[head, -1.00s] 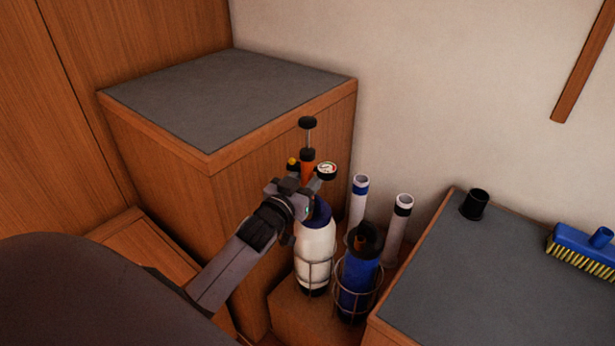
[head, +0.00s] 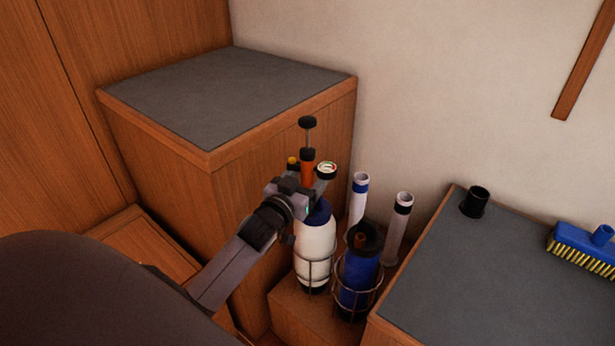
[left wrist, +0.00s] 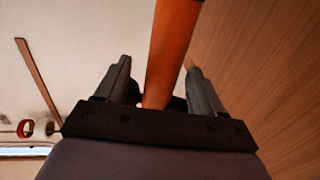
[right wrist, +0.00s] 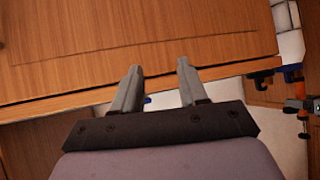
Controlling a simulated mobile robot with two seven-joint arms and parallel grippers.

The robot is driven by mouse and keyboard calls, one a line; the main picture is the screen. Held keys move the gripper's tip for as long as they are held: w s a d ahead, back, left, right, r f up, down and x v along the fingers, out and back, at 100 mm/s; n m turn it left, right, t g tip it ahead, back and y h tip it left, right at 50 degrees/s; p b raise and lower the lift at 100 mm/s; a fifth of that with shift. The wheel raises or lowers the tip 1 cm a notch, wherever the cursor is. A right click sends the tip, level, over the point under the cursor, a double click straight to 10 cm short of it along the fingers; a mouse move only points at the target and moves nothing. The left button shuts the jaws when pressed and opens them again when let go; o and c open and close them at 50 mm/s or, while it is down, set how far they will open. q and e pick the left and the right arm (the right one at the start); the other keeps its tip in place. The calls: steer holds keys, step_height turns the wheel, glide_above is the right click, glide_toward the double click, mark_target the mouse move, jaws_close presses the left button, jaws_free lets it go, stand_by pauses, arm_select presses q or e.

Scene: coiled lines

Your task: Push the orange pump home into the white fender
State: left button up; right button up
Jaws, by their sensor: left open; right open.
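The orange pump (head: 307,168) stands upright above the white fender (head: 314,245), with a black handle on a thin rod at its top and a round gauge at its right. The fender has a dark blue top and sits in a wire holder. My left gripper (head: 297,186) is at the pump's lower part and hides where pump and fender meet. In the left wrist view the orange pump body (left wrist: 172,60) lies between the open fingers, with a gap on the right side. My right gripper (right wrist: 155,88) is open and empty, facing a wooden front.
A blue fender (head: 357,280) stands in a wire holder just right of the white one. Two white tubes (head: 399,225) stand behind. A grey-topped cabinet (head: 230,90) rises at left. A counter (head: 450,280) at right bears a black cup (head: 475,202) and blue brush (head: 583,250).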

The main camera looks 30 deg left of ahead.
arm_select(q)
steer(key=shift+s, duration=0.15)
steer(key=shift+s+d+p, duration=0.15)
steer(key=shift+s+p, duration=0.05)
steer(key=shift+s, duration=1.5)
steer(key=shift+s+d+p, duration=0.15)
steer(key=shift+s+p, duration=0.05)
steer(key=shift+s, duration=1.5)
steer(key=s+d+f+m+g+h, duration=0.2)
steer(key=s+d+f+g, duration=0.2)
steer(key=s+d+f, duration=0.5)
steer(key=s+d+f+m+g+h, duration=0.15)
steer(key=s+d+f+g, duration=0.25)
steer(key=s+d+f, duration=0.45)
steer(key=s+a+r+p, duration=0.1)
steer(key=a+r+p, duration=0.3)
steer(key=r+p, duration=0.8)
steer(key=shift+s, duration=0.25)
steer(key=shift+t, duration=0.3)
